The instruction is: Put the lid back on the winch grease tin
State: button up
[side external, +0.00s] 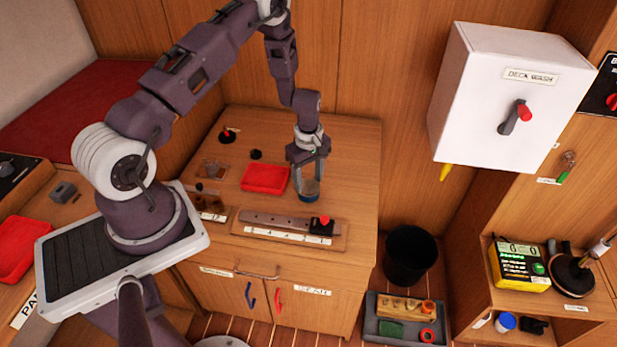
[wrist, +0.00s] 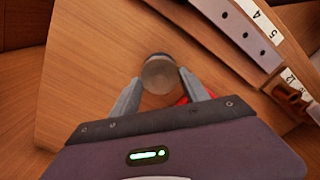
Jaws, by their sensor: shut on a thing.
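My gripper (side external: 309,178) points down over the right part of the wooden counter, shut on the round grey-brown lid (wrist: 160,75). In the wrist view the lid sits between the two fingertips, its flat face toward the camera. In the side view the grease tin (side external: 309,196), with a blue side, stands on the counter directly below the fingers. The lid is at or just above the top of the tin; I cannot tell if they touch. In the wrist view the lid hides most of the tin.
A red tray (side external: 265,179) lies just left of the tin. A long board with a numbered white strip and a red knob (side external: 321,226) lies in front. The counter's right edge is close, with a black bucket (side external: 411,256) below it. The counter behind the tin is clear.

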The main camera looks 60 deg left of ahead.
dwell(0.3)
grip_shut()
jog(key=o, duration=1.1)
grip_release()
jog(key=shift+r, duration=3.5)
jog(key=shift+c, duration=0.4)
